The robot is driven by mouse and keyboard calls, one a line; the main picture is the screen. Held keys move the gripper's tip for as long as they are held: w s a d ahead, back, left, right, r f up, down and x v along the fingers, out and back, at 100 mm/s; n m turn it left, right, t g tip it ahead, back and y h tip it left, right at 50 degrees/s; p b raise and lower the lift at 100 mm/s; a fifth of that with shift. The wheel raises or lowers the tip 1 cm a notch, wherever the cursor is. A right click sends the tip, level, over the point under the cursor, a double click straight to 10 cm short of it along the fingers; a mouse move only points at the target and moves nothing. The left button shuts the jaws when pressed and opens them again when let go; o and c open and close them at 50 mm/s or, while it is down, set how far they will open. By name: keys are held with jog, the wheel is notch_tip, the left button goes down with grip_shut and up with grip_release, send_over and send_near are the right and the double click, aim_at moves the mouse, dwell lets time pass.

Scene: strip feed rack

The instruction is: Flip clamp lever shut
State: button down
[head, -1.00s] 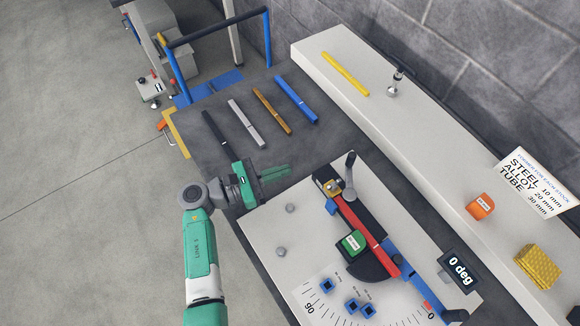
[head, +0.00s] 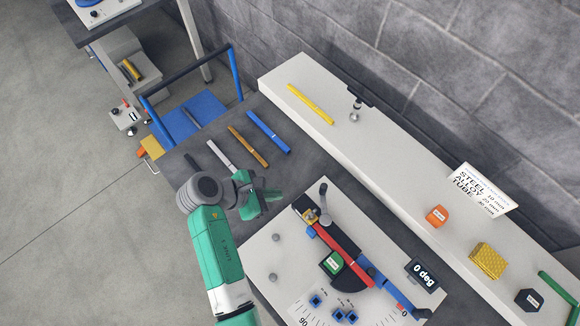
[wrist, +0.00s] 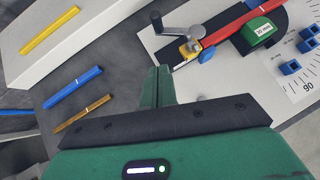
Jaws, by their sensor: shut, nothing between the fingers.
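The clamp lever (head: 323,200) is a grey arm with a dark rounded end, standing up from the clamp at the upper left end of the bending fixture. In the wrist view the lever (wrist: 182,31) reaches left from its pivot above a brass-coloured clamp block (wrist: 188,50). A red strip (head: 345,243) lies along the fixture beside the clamp. My gripper (head: 277,194) is shut and empty, left of the lever and apart from it, near the white plate's upper corner. In the wrist view my shut fingers (wrist: 158,73) point toward the lever, below its dark end.
Blue (head: 269,132), brass (head: 248,146) and grey (head: 221,155) strips lie on the dark table. A white ledge (head: 390,160) runs along the wall. Small blue pieces (head: 316,300) stand near the angle scale.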

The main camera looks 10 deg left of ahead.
aim_at(320, 191)
jog(key=shift+s, duration=0.15)
jog(key=b+x, duration=0.2)
jog(key=x, duration=0.7)
jog(key=shift+d+f, duration=0.1)
jog(key=shift+f, duration=0.25)
jog(key=shift+w+d, duration=0.6)
jog(key=shift+d, duration=0.3)
jog(key=shift+w+d, duration=0.55)
jog(key=shift+d, duration=0.4)
